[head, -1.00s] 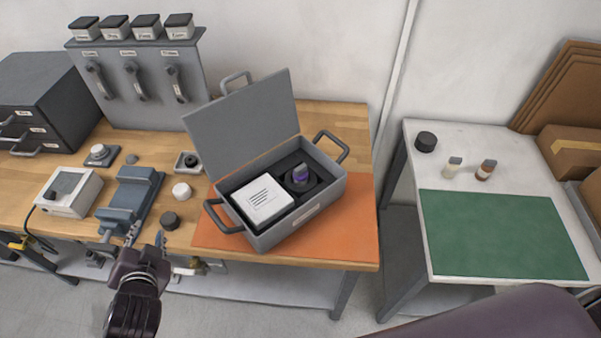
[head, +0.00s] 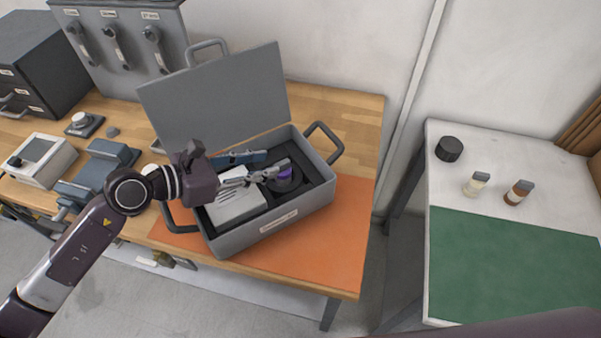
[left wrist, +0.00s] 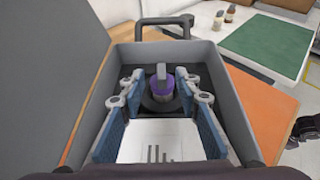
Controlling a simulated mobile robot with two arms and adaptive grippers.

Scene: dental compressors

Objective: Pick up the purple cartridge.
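The purple cartridge (head: 285,173) stands in a round dark holder inside the open grey case, at the case's right side in the head view. In the left wrist view the cartridge (left wrist: 162,89) has a grey tab on top and sits ahead of the fingers, near the middle. My left gripper (head: 272,167) is over the case, open, its fingers pointing at the cartridge. In the left wrist view the gripper's (left wrist: 160,95) two blue-padded fingers are wide apart, with nothing between the pads that I can see held.
The grey case (head: 268,236) has its lid (head: 215,100) raised behind and handles at both ends. A white box (head: 237,205) fills its left part, under my gripper. The case stands on an orange mat (head: 345,225). A white table (head: 440,200) stands to the right.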

